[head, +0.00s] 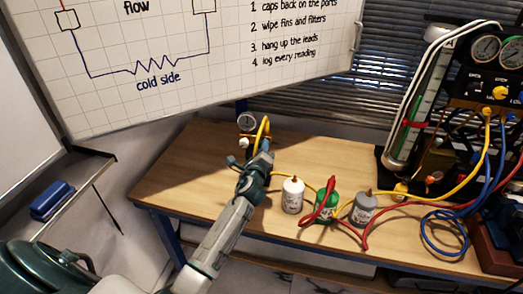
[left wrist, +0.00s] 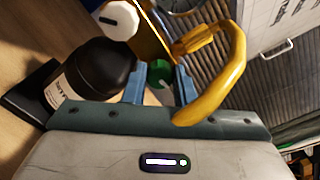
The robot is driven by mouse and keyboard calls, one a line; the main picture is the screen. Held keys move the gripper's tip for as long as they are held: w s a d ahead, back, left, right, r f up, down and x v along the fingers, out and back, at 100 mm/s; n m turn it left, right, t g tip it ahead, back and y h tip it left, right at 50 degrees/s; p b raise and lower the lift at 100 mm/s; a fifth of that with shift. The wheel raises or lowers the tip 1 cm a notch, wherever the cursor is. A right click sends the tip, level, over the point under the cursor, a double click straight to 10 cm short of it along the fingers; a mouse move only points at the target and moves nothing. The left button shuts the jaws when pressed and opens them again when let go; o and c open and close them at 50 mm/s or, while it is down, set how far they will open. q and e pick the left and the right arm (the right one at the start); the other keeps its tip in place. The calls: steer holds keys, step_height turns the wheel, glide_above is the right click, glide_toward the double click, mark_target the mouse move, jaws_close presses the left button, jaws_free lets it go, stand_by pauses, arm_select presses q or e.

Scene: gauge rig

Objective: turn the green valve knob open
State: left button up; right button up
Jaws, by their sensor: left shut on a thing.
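The green valve knob (left wrist: 158,74) shows in the left wrist view, on a brass-coloured body (left wrist: 152,38). My left gripper (left wrist: 160,86) has one blue finger on each side of the knob and is shut on it. In the head view my left gripper (head: 261,161) reaches the small gauge rig at the back of the bench and hides the knob there. A white knob (left wrist: 118,18) with a dark mark sits beside the green one. My right gripper is not in view.
A yellow hose (left wrist: 228,75) curves close by the left gripper.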

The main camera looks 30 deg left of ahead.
arm_select(q)
steer(key=shift+f+n+b, duration=0.15)
steer(key=shift+n+b, duration=4.8)
steer(key=shift+n, duration=3.25)
steer(key=o, duration=1)
steer(key=b+v, duration=0.2)
steer(key=v, duration=0.9)
